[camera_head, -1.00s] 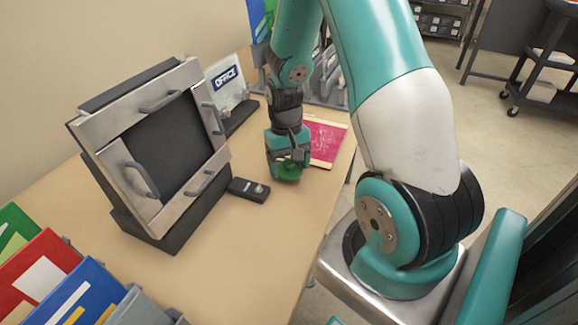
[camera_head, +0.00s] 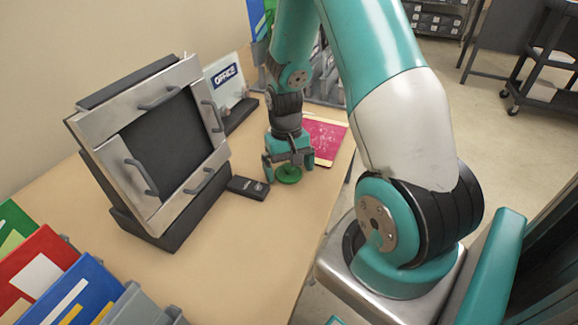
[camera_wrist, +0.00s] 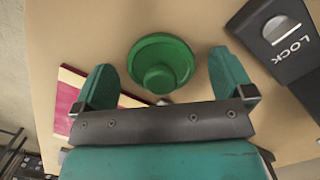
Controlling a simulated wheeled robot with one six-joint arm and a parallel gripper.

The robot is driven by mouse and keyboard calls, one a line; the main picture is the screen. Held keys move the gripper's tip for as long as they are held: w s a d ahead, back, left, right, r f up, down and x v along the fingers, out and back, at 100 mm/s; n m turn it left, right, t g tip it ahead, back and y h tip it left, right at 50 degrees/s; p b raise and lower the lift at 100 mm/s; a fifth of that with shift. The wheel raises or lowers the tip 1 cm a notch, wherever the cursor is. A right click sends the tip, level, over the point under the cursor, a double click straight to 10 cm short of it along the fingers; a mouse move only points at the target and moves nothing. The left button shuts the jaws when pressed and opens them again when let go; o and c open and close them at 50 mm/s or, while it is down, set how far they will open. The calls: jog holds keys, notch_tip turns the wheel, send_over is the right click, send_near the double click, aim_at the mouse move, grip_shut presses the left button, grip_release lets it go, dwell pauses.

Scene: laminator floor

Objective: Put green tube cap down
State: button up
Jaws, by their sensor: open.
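The green tube cap (camera_head: 288,174) is a round green disc with a raised knob, lying on the wooden table (camera_head: 240,240). In the wrist view the cap (camera_wrist: 160,62) sits between the two spread fingers, with a gap on each side. My gripper (camera_head: 289,170) is open and just above the table around the cap; in the wrist view its teal fingers (camera_wrist: 165,80) flank the cap without touching it.
A black lock box (camera_head: 248,188) lies just left of the cap; its "LOCK" label (camera_wrist: 291,43) shows in the wrist view. A red-and-cream board (camera_head: 326,140) lies behind right. A framed panel (camera_head: 165,150) stands left. Folders (camera_head: 75,290) stand front left. The table's front middle is clear.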

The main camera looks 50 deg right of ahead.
notch_tip(320, 180, up, 12)
jog(key=w+r, duration=0.1)
jog(key=w, duration=0.1)
jog(key=s+a+r+n+t+y, duration=0.1)
jog(key=s+a+r+n, duration=0.15)
jog(key=a, duration=0.65)
jog(key=s+a+r+n+t, duration=0.15)
jog(key=a+r+n, duration=0.25)
jog(key=a, duration=0.4)
jog(key=s+a+r+n+y, duration=0.2)
jog(key=s+a+n, duration=0.3)
jog(key=s+a, duration=0.4)
jog(key=shift+s+a+r+n+g, duration=0.4)
jog(key=shift+s+r, duration=0.25)
jog(key=shift+s, duration=0.45)
jog(key=shift+d, duration=0.1)
